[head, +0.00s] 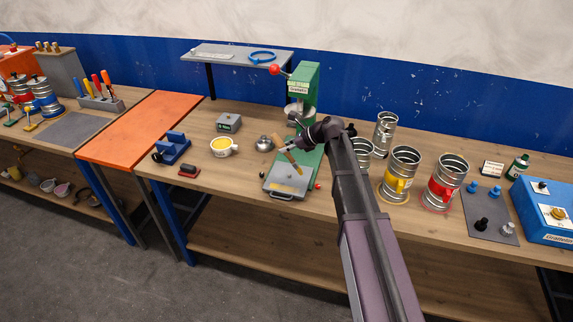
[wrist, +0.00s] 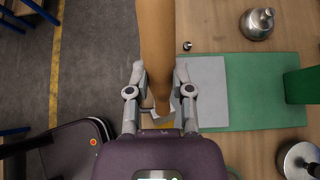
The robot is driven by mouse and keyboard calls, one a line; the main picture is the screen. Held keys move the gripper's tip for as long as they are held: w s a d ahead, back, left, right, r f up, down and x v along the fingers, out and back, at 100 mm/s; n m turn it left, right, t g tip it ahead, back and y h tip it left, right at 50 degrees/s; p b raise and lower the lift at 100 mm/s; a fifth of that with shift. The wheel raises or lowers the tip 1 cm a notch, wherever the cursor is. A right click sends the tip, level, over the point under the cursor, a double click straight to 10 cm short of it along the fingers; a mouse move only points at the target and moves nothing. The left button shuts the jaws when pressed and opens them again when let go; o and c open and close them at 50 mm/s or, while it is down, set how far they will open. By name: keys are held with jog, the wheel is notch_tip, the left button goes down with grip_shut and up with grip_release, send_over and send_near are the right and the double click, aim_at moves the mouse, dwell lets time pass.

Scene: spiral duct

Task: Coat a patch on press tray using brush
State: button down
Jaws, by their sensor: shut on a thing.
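My gripper (head: 292,147) is shut on the brush (head: 280,142), which has a wooden handle and hangs tilted with its head low. In the wrist view the handle (wrist: 157,45) runs between my fingers (wrist: 160,92), and the bristles are mostly hidden. The grey press tray (head: 278,189) lies at the front of the green press (head: 303,85). In the head view the brush head shows over the tray; I cannot tell whether it touches. The tray also shows in the wrist view (wrist: 208,75), right of the brush. I see no clear coated patch on it.
A red-and-black block (head: 188,170) lies near the front edge. Metal duct pieces (head: 402,172) stand to the right. An orange bridge panel (head: 143,130) joins the benches.

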aim_at(288, 155)
jog(key=shift+s+d+f+b, duration=0.1)
jog(key=shift+d+f+b, duration=0.1)
jog(key=shift+f+b, duration=0.3)
jog(key=shift+s+d+f+b, duration=0.1)
jog(key=shift+d+f+b, duration=0.1)
jog(key=shift+f+b, duration=0.3)
jog(key=shift+f+b, duration=0.35)
jog(key=shift+a, duration=0.15)
